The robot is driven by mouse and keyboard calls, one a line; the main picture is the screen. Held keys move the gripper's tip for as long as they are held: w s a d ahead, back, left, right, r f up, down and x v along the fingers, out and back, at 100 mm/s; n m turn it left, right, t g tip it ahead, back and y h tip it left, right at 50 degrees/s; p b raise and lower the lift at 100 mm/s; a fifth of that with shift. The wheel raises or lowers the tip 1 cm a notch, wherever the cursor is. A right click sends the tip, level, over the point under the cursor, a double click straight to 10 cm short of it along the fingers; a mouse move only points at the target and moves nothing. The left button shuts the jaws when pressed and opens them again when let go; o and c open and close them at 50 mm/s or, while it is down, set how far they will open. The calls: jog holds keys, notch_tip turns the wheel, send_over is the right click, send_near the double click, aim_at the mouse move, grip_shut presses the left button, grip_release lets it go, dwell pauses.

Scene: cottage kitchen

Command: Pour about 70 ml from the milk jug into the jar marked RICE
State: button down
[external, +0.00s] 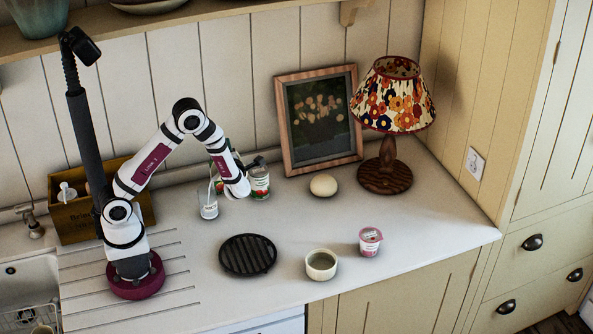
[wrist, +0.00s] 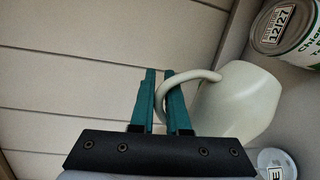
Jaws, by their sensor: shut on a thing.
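The milk jug (wrist: 238,100) is plain cream-white and shows tilted in the wrist view. My gripper (wrist: 158,78) is shut on its looped handle with teal fingers. In the external view my gripper (external: 236,186) is above and right of the jar, and my arm hides most of the jug. The jar marked RICE (external: 208,210) is small, pale and upright on the worktop. Part of the jar (wrist: 275,160) also shows at the wrist view's lower right edge. A thin pale line runs down to the jar in the external view; I cannot tell surely whether it is milk.
A tomato can (external: 259,184) stands just right of the jar, with another green-red can behind my gripper. A wooden crate (external: 77,222) is at left. A black trivet (external: 247,268), bowl (external: 321,268), yogurt pot (external: 370,242), round pale object (external: 323,185) and lamp (external: 388,172) stand rightward.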

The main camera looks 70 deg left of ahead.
jog(key=shift+s+r+n, duration=0.4)
jog(key=shift+s+n, duration=0.05)
jog(key=shift+n, duration=0.15)
dwell(0.3)
jog(key=shift+s+d+f+n+y+p, duration=0.2)
jog(key=shift+s+n, duration=0.1)
jog(key=shift+s, duration=0.2)
jog(key=shift+s+d+f+n+y+p, duration=0.1)
jog(key=shift+s+n+y+p, duration=0.15)
jog(key=shift+s, duration=0.25)
jog(key=w+m, duration=0.1)
jog(key=w, duration=0.1)
jog(key=w+m+h, duration=0.1)
jog(key=shift+w+a+f+m, duration=0.25)
jog(key=shift+a+m, duration=0.1)
jog(key=w+f+m, duration=0.1)
jog(key=f+m+g+h, duration=0.1)
jog(key=f, duration=0.1)
jog(key=shift+w+a+m, duration=0.15)
jog(key=shift+w+m, duration=0.25)
jog(key=shift+w+f+m+g, duration=0.15)
jog(key=shift+w+m+g, duration=0.05)
jog(key=shift+m+g, duration=0.1)
jog(key=shift+b, duration=0.4)
